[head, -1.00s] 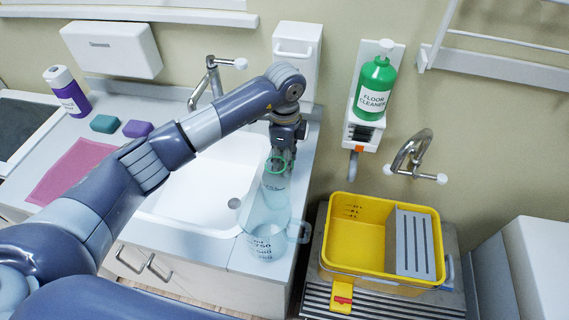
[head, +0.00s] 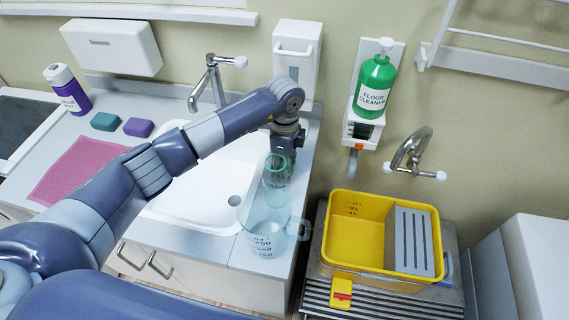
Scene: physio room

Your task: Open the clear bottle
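The clear bottle (head: 275,180) is a see-through, pale teal vessel with a green ring near its top. It stands on the narrow counter strip right of the sink and overlaps a clear jug in the head view. I cannot make out whether a cap sits on it. My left gripper (head: 282,164) points down from above, right at the bottle's upper part. Its fingers are dark and partly hidden behind the bottle, so I cannot tell whether they touch it or how far apart they are. My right gripper is not in view.
A clear measuring jug (head: 266,240) with dark markings and a handle stands at the counter's front. The white sink (head: 180,212) is to the left. A yellow bucket (head: 355,240) stands at right. A floor cleaner bottle (head: 373,88) is on the wall.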

